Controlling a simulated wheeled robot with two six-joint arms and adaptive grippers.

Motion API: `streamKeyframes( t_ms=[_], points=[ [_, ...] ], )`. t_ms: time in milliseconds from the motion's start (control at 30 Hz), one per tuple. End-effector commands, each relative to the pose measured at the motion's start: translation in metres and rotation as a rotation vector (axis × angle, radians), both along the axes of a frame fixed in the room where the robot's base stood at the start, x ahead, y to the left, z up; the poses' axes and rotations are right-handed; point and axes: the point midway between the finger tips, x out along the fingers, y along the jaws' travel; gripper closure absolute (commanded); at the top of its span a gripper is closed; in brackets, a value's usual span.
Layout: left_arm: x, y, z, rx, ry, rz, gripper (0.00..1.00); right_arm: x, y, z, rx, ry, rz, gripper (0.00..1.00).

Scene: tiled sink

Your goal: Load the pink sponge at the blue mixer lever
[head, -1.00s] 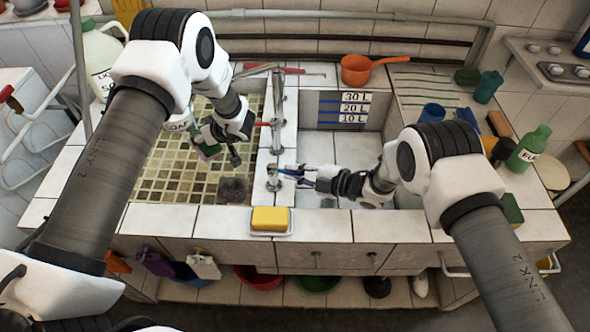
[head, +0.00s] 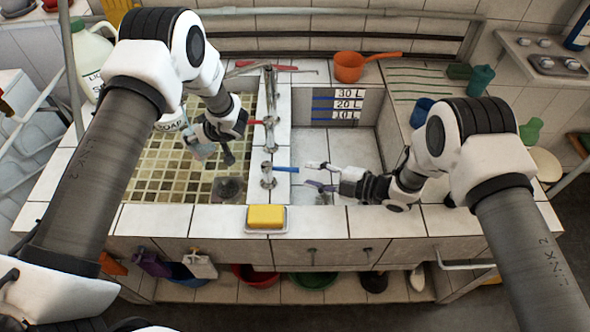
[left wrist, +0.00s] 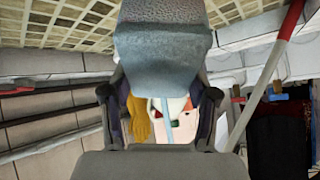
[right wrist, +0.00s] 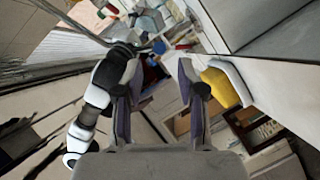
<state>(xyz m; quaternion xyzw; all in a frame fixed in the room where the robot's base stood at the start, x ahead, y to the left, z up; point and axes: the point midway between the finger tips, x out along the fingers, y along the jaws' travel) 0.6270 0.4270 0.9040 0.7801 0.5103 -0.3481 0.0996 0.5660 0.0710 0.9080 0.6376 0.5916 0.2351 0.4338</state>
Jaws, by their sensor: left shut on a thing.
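The blue mixer lever (head: 287,169) points right from the metal tap on the divider between the two basins. My right gripper (head: 318,176) is open and empty just right of the lever, not touching it. Its fingers stand apart in the right wrist view (right wrist: 160,95).
A yellow block in a white dish (head: 266,217) sits on the front ledge. A red lever (head: 257,122) is on the divider farther back. An orange dipper (head: 350,67) stands on the back ledge. A dark grey square (head: 228,188) lies in the left basin. The right basin is mostly clear.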

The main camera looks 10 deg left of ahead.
Motion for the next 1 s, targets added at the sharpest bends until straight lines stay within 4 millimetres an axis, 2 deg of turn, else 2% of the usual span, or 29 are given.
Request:
streamKeyframes(
  t_ms=[100, 200, 567, 667, 767, 833, 1000],
  points=[
    [0.000, 0.000, 0.000, 0.000, 0.000, 0.000, 0.69, -0.004, -0.026, 0.006, 0.000, 0.001, -0.004, 0.61],
    [0.000, 0.000, 0.000, 0.000, 0.000, 0.000, 0.69, -0.007, -0.039, 0.009, 0.001, 0.000, -0.002, 0.61],
    [0.000, 0.000, 0.000, 0.000, 0.000, 0.000, 0.69, -0.009, -0.043, 0.010, 0.000, -0.003, 0.001, 0.61],
    [0.000, 0.000, 0.000, 0.000, 0.000, 0.000, 0.69, -0.009, -0.043, 0.010, -0.008, -0.053, 0.012, 0.61],
    [0.000, 0.000, 0.000, 0.000, 0.000, 0.000, 0.69, -0.010, -0.042, 0.013, -0.022, -0.208, 0.058, 0.61],
    [0.000, 0.000, 0.000, 0.000, 0.000, 0.000, 0.69, -0.005, -0.038, 0.023, -0.025, -0.412, 0.118, 0.61],
    [0.000, 0.000, 0.000, 0.000, 0.000, 0.000, 0.69, 0.024, -0.027, 0.053, -0.001, -1.110, 0.289, 0.61]
  ],
)
